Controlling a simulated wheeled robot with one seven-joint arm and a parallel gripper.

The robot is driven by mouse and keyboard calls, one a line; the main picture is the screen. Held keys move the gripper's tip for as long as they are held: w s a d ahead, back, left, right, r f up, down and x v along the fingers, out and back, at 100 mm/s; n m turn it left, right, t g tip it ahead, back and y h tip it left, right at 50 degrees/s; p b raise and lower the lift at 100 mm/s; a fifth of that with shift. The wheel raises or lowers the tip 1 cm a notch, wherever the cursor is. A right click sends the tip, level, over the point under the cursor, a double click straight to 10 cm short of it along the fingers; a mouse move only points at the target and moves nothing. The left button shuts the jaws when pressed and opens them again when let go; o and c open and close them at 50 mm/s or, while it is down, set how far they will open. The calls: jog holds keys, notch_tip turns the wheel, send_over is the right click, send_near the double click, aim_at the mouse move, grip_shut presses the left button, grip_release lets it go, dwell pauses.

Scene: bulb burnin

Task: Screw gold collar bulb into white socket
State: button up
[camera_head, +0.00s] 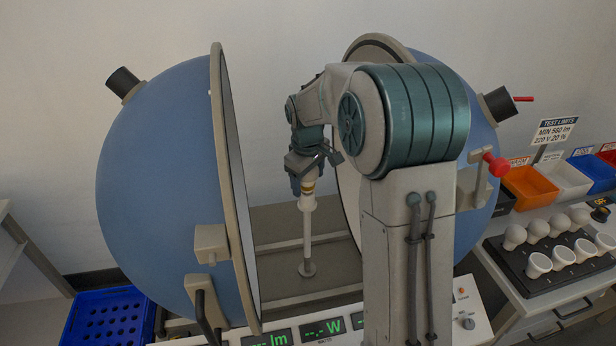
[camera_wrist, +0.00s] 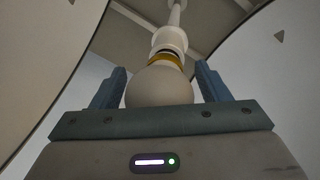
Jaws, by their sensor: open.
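The gold collar bulb (camera_wrist: 158,86) sits upright at the white socket (camera_wrist: 174,40) in the wrist view, its gold collar against the socket's mouth. How far it is threaded in, I cannot tell. In the head view the white socket (camera_head: 308,202) tops a thin post between the two sphere halves, with a gold band (camera_head: 308,188) just above it. My gripper (camera_wrist: 162,84) is open, with one blue finger on each side of the bulb's globe and gaps visible between. In the head view my gripper (camera_head: 305,172) hides most of the globe.
The blue half spheres (camera_head: 158,175) stand open on both sides of the post, their rims close to my arm. A black tray (camera_head: 535,285) of several bulbs and white cups lies at right, before orange, white and blue bins (camera_head: 530,187). A blue crate (camera_head: 108,318) stands lower left.

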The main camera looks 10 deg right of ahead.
jog(key=n+p, duration=0.1)
jog(key=n, duration=0.3)
jog(key=shift+r+y, duration=0.1)
jog(key=shift+y, duration=0.2)
jog(key=n+p, duration=0.1)
jog(key=n, duration=0.2)
jog(key=shift+n+y, duration=0.3)
jog(key=shift+n, duration=0.1)
jog(key=c, duration=0.9)
jog(key=shift+o, duration=0.2)
jog(key=shift+f+m+b, duration=0.25)
jog(key=shift+m+b, duration=0.25)
jog(key=shift+m, duration=0.3)
jog(key=m+b, duration=0.1)
jog(key=m, duration=0.2)
jog(key=shift+m+h, duration=0.4)
jog(key=m+h, duration=0.1)
jog(key=m, duration=0.5)
jog(key=shift+a+r+b, duration=0.1)
jog(key=shift+b, duration=0.3)
jog(key=m, duration=0.3)
jog(key=m+g, duration=0.1)
jog(key=m, duration=0.2)
jog(key=shift+s+h, duration=0.15)
jog(key=shift+h, duration=0.15)
jog(key=m+g+p, duration=0.1)
jog(key=m, duration=0.4)
jog(key=shift+m, duration=0.3)
